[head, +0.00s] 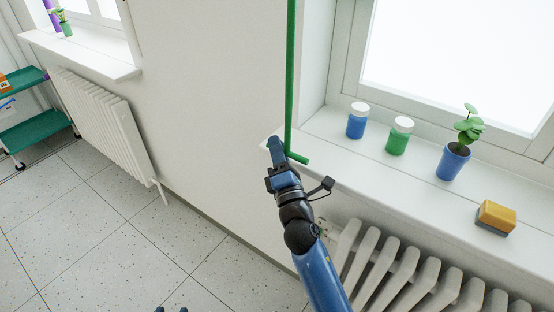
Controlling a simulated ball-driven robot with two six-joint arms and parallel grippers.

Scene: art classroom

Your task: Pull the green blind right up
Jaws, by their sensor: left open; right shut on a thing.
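A thin green rod (291,70) hangs upright along the wall corner at the left side of the window recess. It ends in a short green crosswise handle (298,158). The blind itself is out of view. My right gripper (276,146) reaches up from the lower right and is shut on the lower end of the rod, by the handle; its jaws hide part of the grip. My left gripper (172,309) shows only as two dark blue fingertips at the bottom edge, apart and empty, low over the floor.
The right window sill (406,170) holds a blue jar (357,125), a green jar (398,141), a potted plant (453,163) and a yellow sponge (497,215). Radiators stand below the right sill (400,277) and at left (103,125). A green trolley (35,130) stands far left. Floor between is clear.

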